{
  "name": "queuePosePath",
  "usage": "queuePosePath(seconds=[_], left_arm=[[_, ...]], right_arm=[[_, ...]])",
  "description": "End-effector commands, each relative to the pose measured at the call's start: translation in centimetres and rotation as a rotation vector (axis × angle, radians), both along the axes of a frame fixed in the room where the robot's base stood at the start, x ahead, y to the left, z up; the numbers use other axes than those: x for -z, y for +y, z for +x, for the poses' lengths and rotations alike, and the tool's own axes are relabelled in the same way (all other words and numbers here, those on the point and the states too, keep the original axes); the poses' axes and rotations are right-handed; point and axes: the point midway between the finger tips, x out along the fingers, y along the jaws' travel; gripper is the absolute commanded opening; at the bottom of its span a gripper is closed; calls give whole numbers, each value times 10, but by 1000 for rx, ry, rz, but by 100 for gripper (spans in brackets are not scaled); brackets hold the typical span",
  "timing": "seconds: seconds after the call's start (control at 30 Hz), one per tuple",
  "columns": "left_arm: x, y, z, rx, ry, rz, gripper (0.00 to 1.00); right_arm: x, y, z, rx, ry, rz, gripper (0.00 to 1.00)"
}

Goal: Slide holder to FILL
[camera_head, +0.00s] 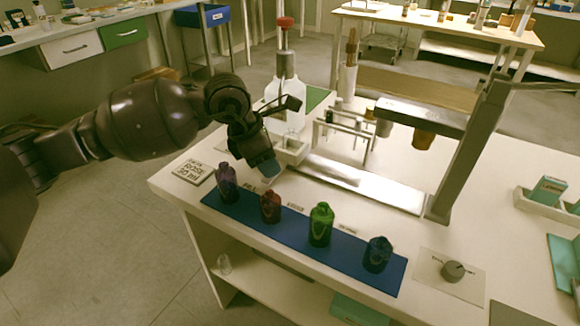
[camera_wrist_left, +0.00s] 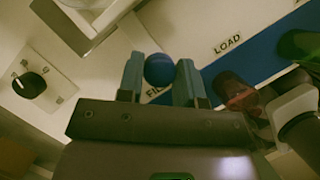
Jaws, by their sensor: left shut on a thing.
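My left gripper (camera_head: 268,170) reaches down at the left end of the metal rail (camera_head: 375,186). In the left wrist view its fingers (camera_wrist_left: 160,80) are shut on a round blue knob (camera_wrist_left: 159,68). The knob is beside the FILL label (camera_wrist_left: 154,92), which the fingers partly cover. The LOAD label (camera_wrist_left: 228,44) lies farther right; it also shows in the head view (camera_head: 295,207). A white holder-like block (camera_head: 291,147) stands just behind the gripper at the rail's left end; its link to the knob is hidden. My right gripper is not in view.
A blue mat (camera_head: 306,246) along the front carries purple (camera_head: 227,183), red (camera_head: 271,206), green (camera_head: 321,224) and blue (camera_head: 377,254) bottles, close to the gripper. A clear bottle (camera_head: 284,103) and a metal frame (camera_head: 463,150) stand behind. A dial (camera_head: 453,270) sits at right.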

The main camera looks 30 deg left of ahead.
Motion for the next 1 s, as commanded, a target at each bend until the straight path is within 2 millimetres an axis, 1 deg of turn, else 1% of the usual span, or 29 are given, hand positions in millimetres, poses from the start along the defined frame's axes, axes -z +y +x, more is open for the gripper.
queuePosePath(seconds=[0.03, 0.1, 0.2, 0.33, 0.53, 0.57, 0.7, 0.73, 1.0], left_arm=[[-2, 12, 0, -4, 1, 3, 0], [-1, 22, 0, -3, 1, 4, 0], [0, 30, 0, 0, 1, 2, 0], [0, 33, 1, 0, 1, 2, 0], [1, 34, 1, -1, 1, 5, 0], [1, 34, 1, -2, 1, 5, 35], [1, 33, 1, -2, 1, 3, 56], [1, 33, 1, -2, 1, 3, 58], [-1, 32, 1, 0, -1, 1, 58]], right_arm=[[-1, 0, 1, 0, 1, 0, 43], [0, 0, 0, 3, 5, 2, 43], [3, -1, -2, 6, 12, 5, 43], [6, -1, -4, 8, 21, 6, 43], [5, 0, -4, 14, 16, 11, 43], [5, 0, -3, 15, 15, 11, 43], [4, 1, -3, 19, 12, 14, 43], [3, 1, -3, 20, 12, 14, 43], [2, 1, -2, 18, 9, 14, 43]])
